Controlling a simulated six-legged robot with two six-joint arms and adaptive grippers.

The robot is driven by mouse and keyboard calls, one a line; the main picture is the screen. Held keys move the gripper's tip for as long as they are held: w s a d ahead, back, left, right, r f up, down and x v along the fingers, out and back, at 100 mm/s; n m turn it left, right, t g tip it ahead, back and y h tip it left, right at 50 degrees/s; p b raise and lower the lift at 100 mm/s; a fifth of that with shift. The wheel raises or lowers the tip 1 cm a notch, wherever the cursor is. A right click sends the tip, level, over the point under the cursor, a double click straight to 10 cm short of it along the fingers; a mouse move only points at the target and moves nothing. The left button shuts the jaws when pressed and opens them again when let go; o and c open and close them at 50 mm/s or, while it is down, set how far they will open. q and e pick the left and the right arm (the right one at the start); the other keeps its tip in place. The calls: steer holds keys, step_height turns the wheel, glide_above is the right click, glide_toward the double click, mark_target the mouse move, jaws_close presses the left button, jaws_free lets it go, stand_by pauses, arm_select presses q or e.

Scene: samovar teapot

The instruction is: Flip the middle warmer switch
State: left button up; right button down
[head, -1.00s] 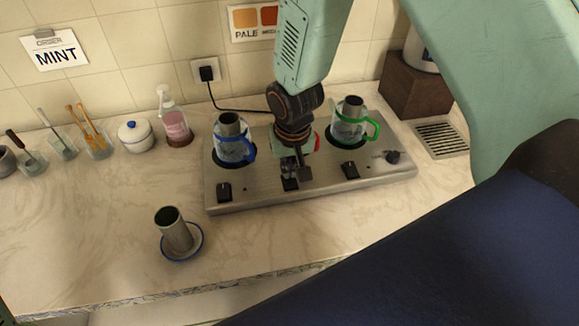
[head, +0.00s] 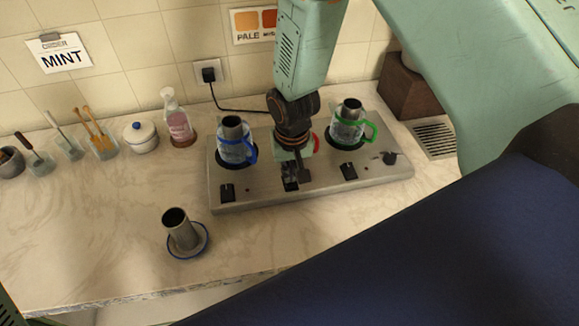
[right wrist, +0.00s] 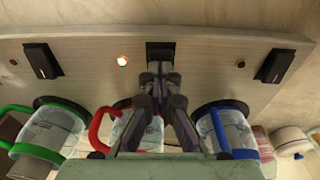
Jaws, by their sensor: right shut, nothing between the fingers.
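The metal warmer plate (head: 325,187) lies on the counter with three black switches along its front. The middle switch (head: 290,184) is partly covered by my right gripper (head: 301,176) in the head view; it also shows in the right wrist view (right wrist: 160,49). My right gripper is shut and empty, pointing down, its fingertips (right wrist: 160,70) close to this switch. I cannot tell whether they touch. The outer switches are the left one (head: 228,192) and the right one (head: 348,171). An indicator beside the middle switch (right wrist: 121,61) glows orange. My left gripper is out of view.
Glass pots with a blue handle (head: 236,149), a red handle (right wrist: 97,130) and a green handle (head: 347,132) stand behind the switches, close to my gripper. A metal cup (head: 181,232) stands on a saucer in front. The front counter is mostly clear.

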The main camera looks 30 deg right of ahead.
steer(key=shift+s+r, duration=0.1)
steer(key=shift+s, duration=0.25)
steer(key=shift+w+r+p, duration=0.15)
steer(key=shift+r+p, duration=0.25)
steer(key=shift+p, duration=0.1)
step_height(320, 180, up, 4)
steer(key=p, duration=0.3)
steer(key=shift+w+f, duration=0.1)
steer(key=shift+w, duration=0.05)
step_height(320, 180, up, 9)
steer(key=w, duration=0.1)
steer(key=shift+w+d+b, duration=0.25)
steer(key=shift+w+b, duration=0.05)
steer(key=shift+w, duration=0.05)
steer(key=shift+s, duration=0.1)
